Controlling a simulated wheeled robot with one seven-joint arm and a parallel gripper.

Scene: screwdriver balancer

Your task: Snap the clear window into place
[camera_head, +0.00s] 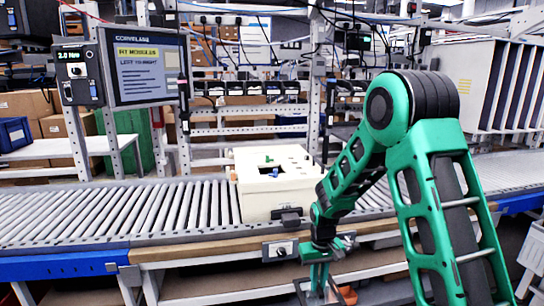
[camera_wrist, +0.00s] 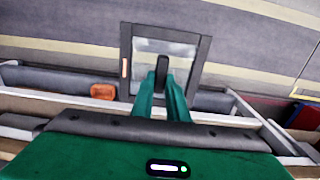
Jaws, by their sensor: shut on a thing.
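My gripper (camera_head: 318,282) is low at the front of the conveyor, right of and below the cream box, pointing down. In the wrist view, its two green fingers (camera_wrist: 163,82) are shut on a dark upright tab at the middle of the clear window. The window (camera_wrist: 190,52) is a see-through pane in a grey square frame, with a small orange strip on its left side. In the head view, the window (camera_head: 332,292) is partly hidden by the fingers and cut by the bottom edge. The cream box (camera_head: 262,200) stands on the rollers, with dark openings and small blue and green parts on top.
A roller conveyor (camera_head: 120,212) runs across, with a wooden front edge and a small control box (camera_head: 280,249) below the cream box. A tray wall (camera_wrist: 40,80) and an orange piece (camera_wrist: 103,91) lie near the window. A screen (camera_head: 146,66) stands back left.

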